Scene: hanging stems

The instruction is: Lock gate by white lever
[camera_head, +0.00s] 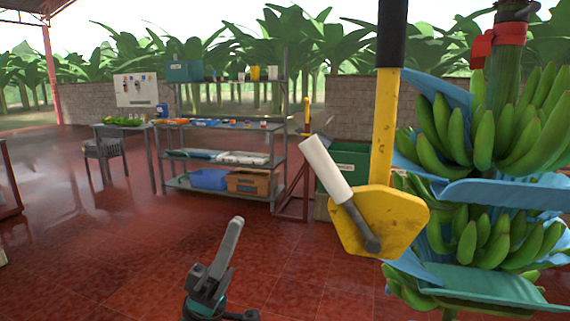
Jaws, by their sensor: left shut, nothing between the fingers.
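The white lever (326,168) is a white cylindrical grip on a dark grey rod (357,222). It tilts up and to the left from its pivot on a yellow plate (400,215). The plate sits at the lower end of a yellow post (385,125) with a black upper part. I cannot tell the gate's other parts. My left gripper (233,232) is at the bottom centre, below and to the left of the lever, apart from it. Its fingers are shut and empty, pointing up. My right gripper is not in view.
Banana bunches (480,130) with blue sheets (500,193) hang at the right, close beside the yellow plate. A metal shelf (230,125) with boxes, a chair (108,150) and a green bin (345,160) stand behind. The red floor (120,265) at left is open.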

